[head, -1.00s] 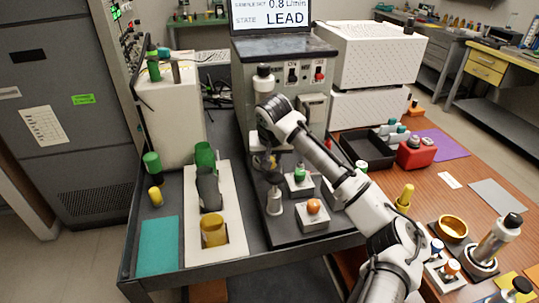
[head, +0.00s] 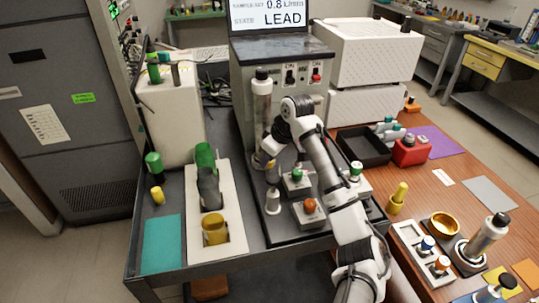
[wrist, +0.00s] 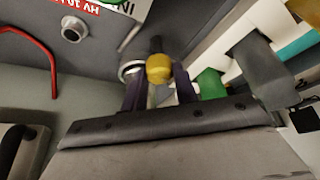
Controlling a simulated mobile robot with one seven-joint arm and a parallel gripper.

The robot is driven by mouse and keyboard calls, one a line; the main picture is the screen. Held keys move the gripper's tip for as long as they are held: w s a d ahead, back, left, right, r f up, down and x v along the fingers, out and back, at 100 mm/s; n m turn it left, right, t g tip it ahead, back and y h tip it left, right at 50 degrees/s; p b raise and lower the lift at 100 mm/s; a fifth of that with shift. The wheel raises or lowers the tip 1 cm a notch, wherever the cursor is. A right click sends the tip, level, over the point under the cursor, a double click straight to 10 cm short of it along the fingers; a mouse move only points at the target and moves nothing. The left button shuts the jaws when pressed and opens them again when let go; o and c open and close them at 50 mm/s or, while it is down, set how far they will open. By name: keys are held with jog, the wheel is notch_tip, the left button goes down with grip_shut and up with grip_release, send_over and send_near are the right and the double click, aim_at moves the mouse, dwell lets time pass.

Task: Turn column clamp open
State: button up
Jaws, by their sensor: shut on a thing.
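The column (head: 262,105) is a pale upright cylinder with a black cap on the front of the grey machine. At its lower end is a small yellow knob, apparently the column clamp (head: 257,162). The clamp knob also shows in the wrist view (wrist: 158,68), in front of a dark stem and a metal ring. My gripper (head: 269,164) is at the column's foot, partly hidden by my arm. In the wrist view its dark fingers (wrist: 159,84) stand either side of the knob, shut on it. The clamp's exact turn angle is not clear.
Small grey blocks with a green knob (head: 296,175) and an orange knob (head: 309,205) sit close right of my gripper. A white tray (head: 231,240) with green, grey and yellow parts lies left. A black bin (head: 362,148) stands right.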

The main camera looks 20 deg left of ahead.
jog(key=shift+f+n+g, duration=0.15)
jog(key=shift+n+g, duration=0.15)
jog(key=shift+n, duration=0.3)
jog(key=o, duration=1)
jog(key=shift+d, duration=0.1)
jog(key=b+v, duration=0.2)
jog(key=v, duration=1.2)
jog(key=shift+s, duration=0.1)
